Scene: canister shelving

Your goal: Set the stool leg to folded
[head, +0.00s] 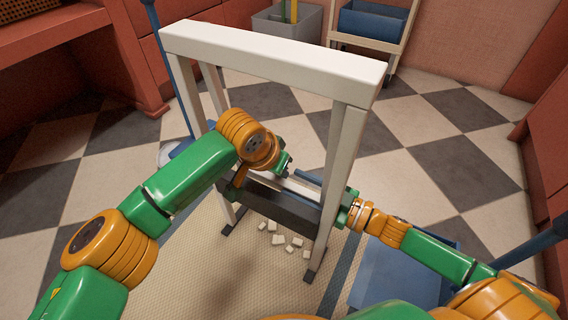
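The white stool (270,50) stands upright in the middle of the head view, with a long flat top and straight legs ending in dark feet. A dark bar (285,207) runs low between its legs. I cannot tell which part is the folding leg. My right gripper (348,200) is at the near right leg (340,170), low down by the end of the dark bar; its fingers are mostly hidden by the leg. My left gripper (287,163) is between the legs, above the dark bar, small and partly hidden by its own wrist.
A beige mat (190,275) with several white chunks (279,240) lies under the stool. A blue flat-sided object (390,275) is at the lower right. A grey bin (288,25) and a cart with a blue bin (372,20) stand behind. Checkered floor is open to the right.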

